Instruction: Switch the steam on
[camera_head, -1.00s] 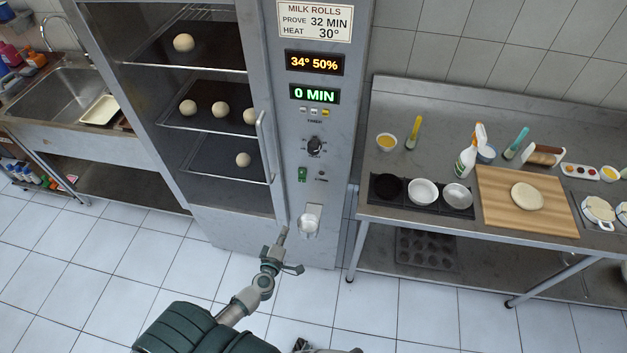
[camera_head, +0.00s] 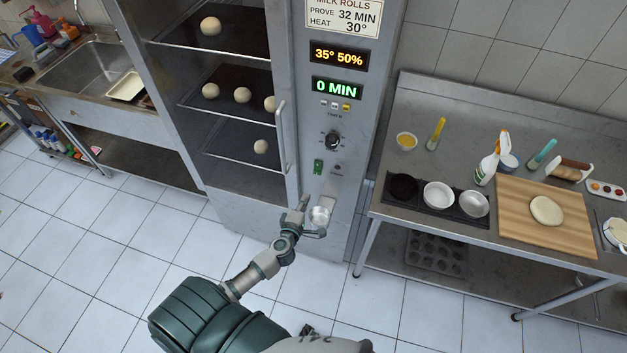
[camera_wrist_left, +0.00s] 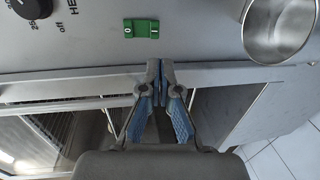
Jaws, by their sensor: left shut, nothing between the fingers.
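A tall steel proving cabinet (camera_head: 352,190) has a control column right of its glass door. A small green rocker switch (camera_head: 318,167) sits low on that column. In the left wrist view the switch (camera_wrist_left: 141,28) shows a 0 at one end and an I at the other; which end is pressed I cannot tell. My left gripper (camera_head: 304,200) is shut and empty, just below the switch in the head view. In the left wrist view its fingertips (camera_wrist_left: 153,66) meet, with a gap of panel between them and the switch. My right gripper is not in view.
A metal cup (camera_head: 319,216) on the column is close by my left gripper. A black knob (camera_head: 332,141) is above the switch, and a vertical door handle (camera_head: 281,135) stands left of it. A steel worktable (camera_head: 400,120) is at right, a sink (camera_head: 90,72) at left.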

